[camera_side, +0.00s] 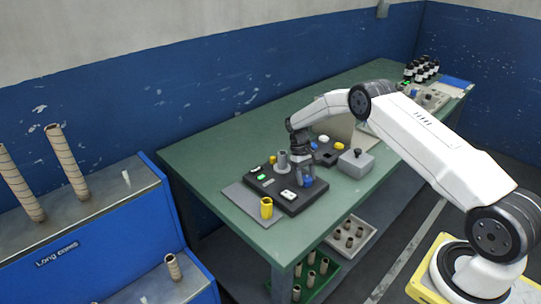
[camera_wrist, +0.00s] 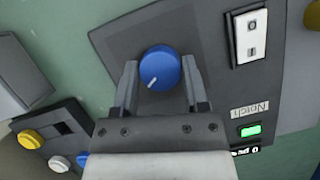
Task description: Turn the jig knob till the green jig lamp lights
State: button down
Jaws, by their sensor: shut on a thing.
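The blue jig knob (camera_wrist: 161,68) sits on the dark jig panel (camera_wrist: 205,15), its white pointer line aimed to the lower left in the wrist view. My gripper (camera_wrist: 161,80) is shut on it, with one finger on each side. In the side view my gripper (camera_side: 302,179) reaches down to the panel's right end, and the knob (camera_side: 309,181) shows partly behind the fingers. A rectangular lamp (camera_wrist: 251,130) glows green beside a label reading "Notch". I cannot tell whether it is the jig lamp. A small display sits below it, its text partly cut off.
A white switch (camera_wrist: 251,36) is on the same panel. A grey box (camera_side: 356,163) and a panel with a yellow button (camera_wrist: 30,139) are close by. The green table's left end (camera_side: 205,155) is clear.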

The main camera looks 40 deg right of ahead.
dwell(0.3)
jog(key=shift+c, duration=0.5)
grip_release()
jog(key=v, duration=0.7)
jog(key=shift+w+r, duration=0.2)
jog(key=shift+r, duration=0.2)
jog(key=shift+d, duration=0.1)
jog(key=shift+r, duration=0.1)
